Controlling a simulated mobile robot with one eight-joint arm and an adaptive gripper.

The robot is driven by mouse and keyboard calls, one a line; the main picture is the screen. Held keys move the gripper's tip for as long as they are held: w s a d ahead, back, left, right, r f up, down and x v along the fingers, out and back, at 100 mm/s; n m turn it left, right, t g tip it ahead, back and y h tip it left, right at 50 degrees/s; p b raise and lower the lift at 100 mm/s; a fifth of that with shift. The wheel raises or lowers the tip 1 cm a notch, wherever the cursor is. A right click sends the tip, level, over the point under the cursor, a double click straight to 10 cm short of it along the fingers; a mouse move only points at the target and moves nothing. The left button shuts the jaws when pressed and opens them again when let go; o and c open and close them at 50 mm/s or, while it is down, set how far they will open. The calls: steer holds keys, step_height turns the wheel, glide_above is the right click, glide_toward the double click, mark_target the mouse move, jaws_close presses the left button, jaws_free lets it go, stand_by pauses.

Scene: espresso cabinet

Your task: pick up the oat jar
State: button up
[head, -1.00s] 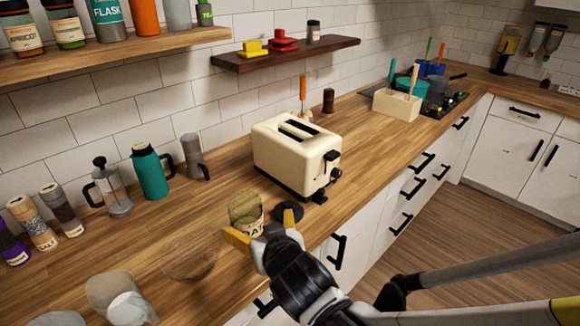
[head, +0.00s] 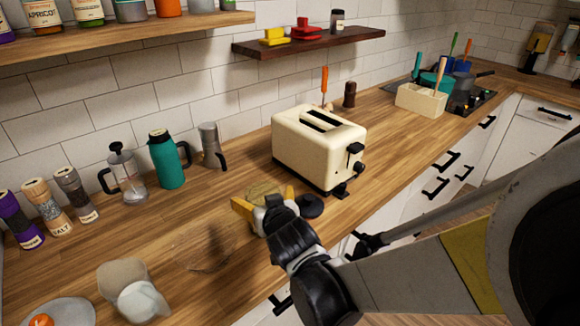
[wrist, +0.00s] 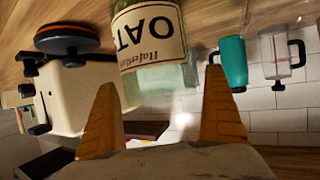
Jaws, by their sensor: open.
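The oat jar (wrist: 152,38) is a glass jar with a cream label reading OAT. In the wrist view it appears upside down, just ahead of and between my fingertips, with no clear contact. In the head view only its pale top (head: 264,187) shows, behind my gripper (head: 265,201), which hides the rest. My gripper's two orange fingers also show in the wrist view (wrist: 159,79); they are spread apart with nothing held between them.
A cream toaster (head: 318,150) and a dark round disc (head: 310,206) are close right of the jar. A clear glass bowl (head: 203,248) is to its left. A teal flask (head: 168,160), French press (head: 126,172) and grey pot (head: 211,147) stand by the wall.

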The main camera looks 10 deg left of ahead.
steer(key=shift+w, duration=0.15)
steer(key=c, duration=1.5)
steer(key=shift+r, duration=0.1)
